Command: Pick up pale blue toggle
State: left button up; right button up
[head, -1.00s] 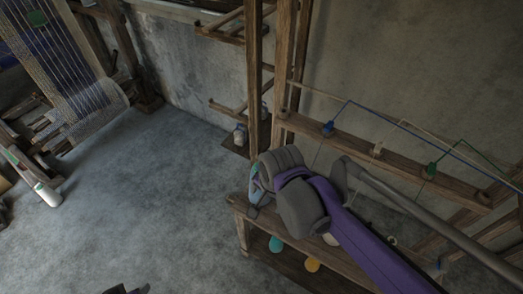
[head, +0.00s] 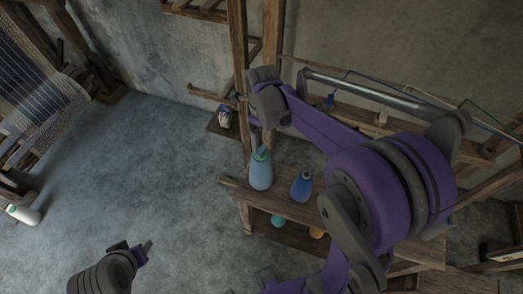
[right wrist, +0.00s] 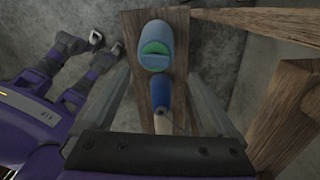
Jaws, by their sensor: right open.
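The pale blue toggle, as best I can match it, is a pale blue bottle-shaped piece (head: 261,174) with a green top. It stands upright on the wooden bench in the head view. The right wrist view shows it from above (right wrist: 153,57), just beyond my right gripper (right wrist: 158,72). That gripper is open, its two fingers apart, with nothing held. In the head view my right gripper (head: 260,146) points down over the toggle; contact cannot be judged. My left gripper (head: 146,247) is low in the head view, far from the bench, its jaw opening unclear.
A darker blue piece (head: 301,187) stands close beside the toggle and shows between my fingers in the right wrist view (right wrist: 160,95), with a cream piece (right wrist: 162,124) nearer. A wooden post (head: 238,60) rises behind the bench (head: 287,207). Open floor lies left.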

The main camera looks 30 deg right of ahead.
aim_at(260, 150)
jog(key=f, duration=0.5)
jog(key=shift+s+a+f, duration=0.1)
jog(key=shift+a+f, duration=0.25)
jog(key=shift+f, duration=0.05)
grip_shut()
